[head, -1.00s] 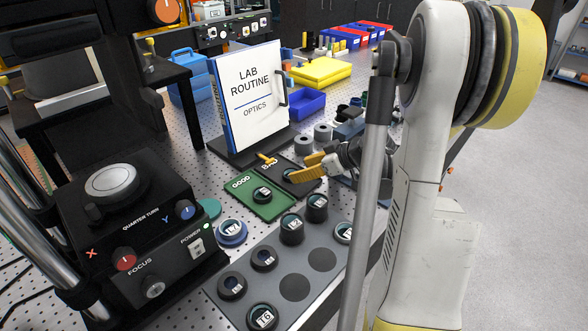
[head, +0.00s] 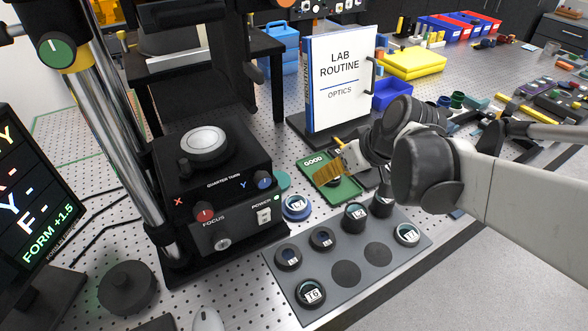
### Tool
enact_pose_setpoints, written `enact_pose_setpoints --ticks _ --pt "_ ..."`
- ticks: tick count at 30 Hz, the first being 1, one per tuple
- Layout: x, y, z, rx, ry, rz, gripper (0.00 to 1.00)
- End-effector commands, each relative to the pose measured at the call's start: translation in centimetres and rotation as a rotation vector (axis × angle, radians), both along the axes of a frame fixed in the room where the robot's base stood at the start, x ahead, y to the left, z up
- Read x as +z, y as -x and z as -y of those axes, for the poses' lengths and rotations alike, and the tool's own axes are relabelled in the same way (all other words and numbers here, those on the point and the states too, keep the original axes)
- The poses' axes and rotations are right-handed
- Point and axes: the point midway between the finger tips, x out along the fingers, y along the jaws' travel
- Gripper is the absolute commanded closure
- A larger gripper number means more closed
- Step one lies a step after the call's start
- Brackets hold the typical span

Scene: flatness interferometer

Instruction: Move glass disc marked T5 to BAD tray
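My gripper (head: 328,172), with orange ribbed fingers, hangs over the green GOOD tray (head: 347,193). The fingers overlap each other in this view, so their gap is hidden. A dark disc holder shows partly below the fingers on the GOOD tray; I cannot tell whether the fingers touch it. The dark BAD tray (head: 338,150) is mostly hidden behind my gripper and wrist. I cannot read a T5 mark on any disc. A disc marked T6 (head: 311,293) and one that seems marked T7 (head: 407,234) sit on the grey rack (head: 290,262).
Several other dark holders, such as one at the rack's left (head: 288,257), stand on the rack, which has empty round places (head: 346,273). A blue-ringed disc (head: 296,207) lies beside the black instrument (head: 215,185). The LAB ROUTINE binder (head: 338,85) stands behind the trays.

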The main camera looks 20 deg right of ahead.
Motion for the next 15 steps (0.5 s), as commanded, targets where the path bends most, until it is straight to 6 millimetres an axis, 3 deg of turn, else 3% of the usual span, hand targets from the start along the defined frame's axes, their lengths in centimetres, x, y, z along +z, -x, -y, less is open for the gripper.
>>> enact_pose_setpoints --ticks 1,6,10,15 --pt "0.3 1.2 -2.2 -0.005 0.016 -0.009 0.46" --pt "1.0 4.7 -6.6 -0.074 0.063 -0.004 0.46" --pt "1.3 6.5 -8.3 -0.107 0.079 0.023 0.46" --pt "1.4 7.5 -9.1 -0.130 0.085 0.049 0.46"
